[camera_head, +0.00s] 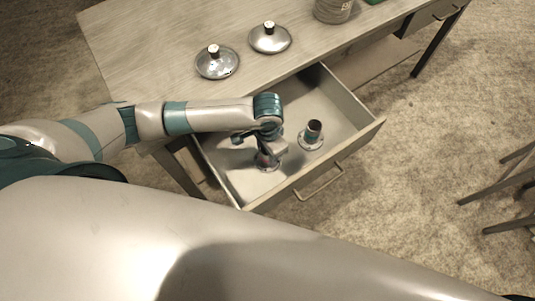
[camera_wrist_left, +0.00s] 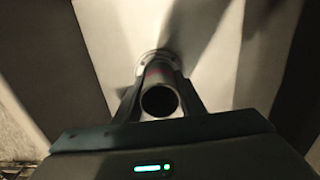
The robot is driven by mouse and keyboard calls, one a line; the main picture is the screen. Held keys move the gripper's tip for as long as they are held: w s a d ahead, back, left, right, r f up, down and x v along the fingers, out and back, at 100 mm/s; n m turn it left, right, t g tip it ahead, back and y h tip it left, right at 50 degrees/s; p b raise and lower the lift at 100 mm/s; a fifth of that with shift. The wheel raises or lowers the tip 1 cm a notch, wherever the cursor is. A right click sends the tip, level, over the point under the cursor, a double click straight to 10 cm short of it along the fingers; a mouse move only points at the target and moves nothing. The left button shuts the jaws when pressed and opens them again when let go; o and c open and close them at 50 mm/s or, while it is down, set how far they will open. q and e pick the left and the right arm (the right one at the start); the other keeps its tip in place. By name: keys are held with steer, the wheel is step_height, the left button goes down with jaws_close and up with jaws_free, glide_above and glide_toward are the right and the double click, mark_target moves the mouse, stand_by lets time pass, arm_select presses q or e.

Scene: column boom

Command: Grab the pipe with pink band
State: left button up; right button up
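An open drawer (camera_head: 234,185) under the table holds two short upright pipes on round flanged bases. One pipe (camera_head: 313,130) with a dark top stands free on the right. The other pipe (camera_head: 264,162) is mostly hidden under my left gripper (camera_head: 267,150). In the left wrist view this pipe (camera_wrist_left: 160,97) points its round open mouth at the camera, with a faint pinkish tint on its side. The fingers of my left gripper (camera_wrist_left: 161,92) lie along both its sides with no clear gap; whether they are clamped I cannot tell. My right gripper is not in view.
Two round metal lids with knobs (camera_head: 217,62) (camera_head: 270,38) and a jar (camera_head: 333,10) stand on the table (camera_head: 145,50). A drawer handle (camera_head: 320,184) sticks out in front. Dark furniture legs (camera_head: 500,180) stand at the right.

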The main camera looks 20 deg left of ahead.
arm_select(q)
jaws_close()
steer(key=shift+w+r, duration=0.1)
steer(key=shift+r, duration=0.05)
step_height(320, 180, up, 10)
steer(key=shift+f+b, duration=0.1)
steer(key=shift+b, duration=0.55)
